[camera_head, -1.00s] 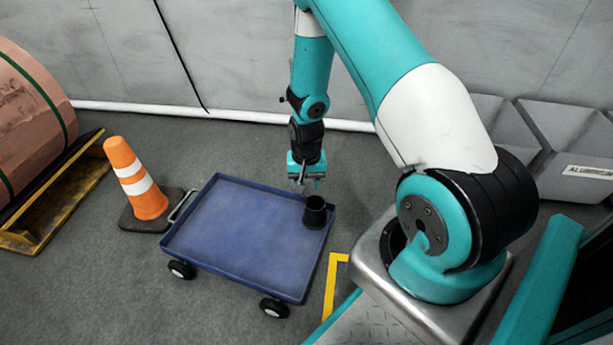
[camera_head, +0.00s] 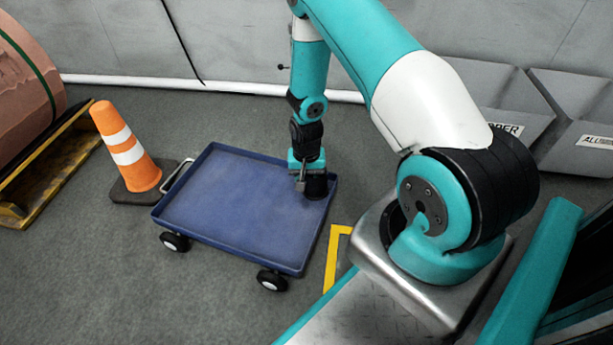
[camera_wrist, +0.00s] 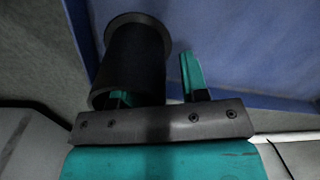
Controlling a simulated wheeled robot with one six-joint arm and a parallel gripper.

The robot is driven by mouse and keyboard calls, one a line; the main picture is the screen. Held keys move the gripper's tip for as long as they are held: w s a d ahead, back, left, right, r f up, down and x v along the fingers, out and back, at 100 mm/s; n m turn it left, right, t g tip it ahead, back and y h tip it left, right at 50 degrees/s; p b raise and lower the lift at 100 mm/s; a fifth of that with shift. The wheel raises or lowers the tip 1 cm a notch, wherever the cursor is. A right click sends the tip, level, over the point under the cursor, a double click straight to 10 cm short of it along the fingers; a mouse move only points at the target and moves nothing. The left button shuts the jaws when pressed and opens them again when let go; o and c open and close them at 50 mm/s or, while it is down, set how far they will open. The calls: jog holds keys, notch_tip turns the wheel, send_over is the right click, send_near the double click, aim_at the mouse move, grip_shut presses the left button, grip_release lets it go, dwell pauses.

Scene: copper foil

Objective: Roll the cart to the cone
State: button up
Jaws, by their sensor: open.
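The blue flat cart (camera_head: 235,205) stands on the floor on black wheels, its handle (camera_head: 178,175) at the left end close to the cone. The orange cone (camera_head: 130,150) with white bands stands upright on a dark base left of the cart. A black hollow post (camera_head: 318,187) rises from the cart's right corner and also shows in the wrist view (camera_wrist: 133,60). My gripper (camera_head: 308,183) is open at this post. In the wrist view, one teal finger (camera_wrist: 191,72) is outside the post, right of it; the other appears to enter its hollow end, mostly hidden.
A copper coil (camera_head: 25,90) rests on a yellow cradle (camera_head: 50,165) at the left. A grey wall runs behind, with grey bins (camera_head: 570,120) at the right. A yellow floor line (camera_head: 335,255) lies right of the cart. Front-left floor is clear.

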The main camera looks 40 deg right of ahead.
grip_shut()
dwell(1.3)
